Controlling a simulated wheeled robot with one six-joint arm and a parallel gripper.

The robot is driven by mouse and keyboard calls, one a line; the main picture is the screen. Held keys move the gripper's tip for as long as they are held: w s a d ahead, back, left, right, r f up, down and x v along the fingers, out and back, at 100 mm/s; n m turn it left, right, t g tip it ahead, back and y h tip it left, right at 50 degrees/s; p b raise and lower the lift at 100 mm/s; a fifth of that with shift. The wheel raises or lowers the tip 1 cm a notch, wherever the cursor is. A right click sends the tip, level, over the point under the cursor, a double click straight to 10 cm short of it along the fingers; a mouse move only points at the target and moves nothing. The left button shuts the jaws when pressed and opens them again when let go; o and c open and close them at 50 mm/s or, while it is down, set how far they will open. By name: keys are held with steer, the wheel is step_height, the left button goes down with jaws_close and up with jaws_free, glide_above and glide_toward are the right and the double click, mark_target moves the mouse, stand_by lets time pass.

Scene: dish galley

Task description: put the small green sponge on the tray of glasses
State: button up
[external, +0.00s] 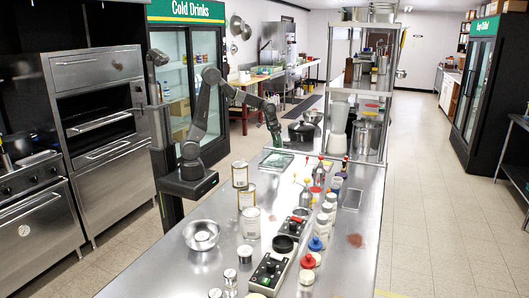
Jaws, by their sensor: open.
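My gripper (276,143) hangs at the end of my dark arm, above the far part of the steel counter. It is open; its fingers are small in this view and nothing can be made out between them. A shallow, pale greenish rectangular tray (277,161) lies on the counter just below and beside the gripper. It may be the tray of glasses, but separate glasses are too small or clear to tell. I cannot pick out the small green sponge with certainty. Whether the gripper touches anything is not clear.
Several cans (251,222) stand at the counter's left side, near a metal bowl (201,235). Control boxes (269,273), bottles (304,194) and white jars (321,224) crowd the middle. A steel shelf with a blender (338,126) rises behind. The counter's right strip is mostly clear.

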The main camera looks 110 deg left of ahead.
steer(key=v, duration=1.1)
steer(key=shift+r, duration=0.35)
steer(key=shift+d+f, duration=0.1)
steer(key=x, duration=1.2)
steer(key=shift+f, duration=0.2)
step_height(320, 180, up, 3)
steer(key=shift+r, duration=0.6)
steer(key=shift+s, duration=0.1)
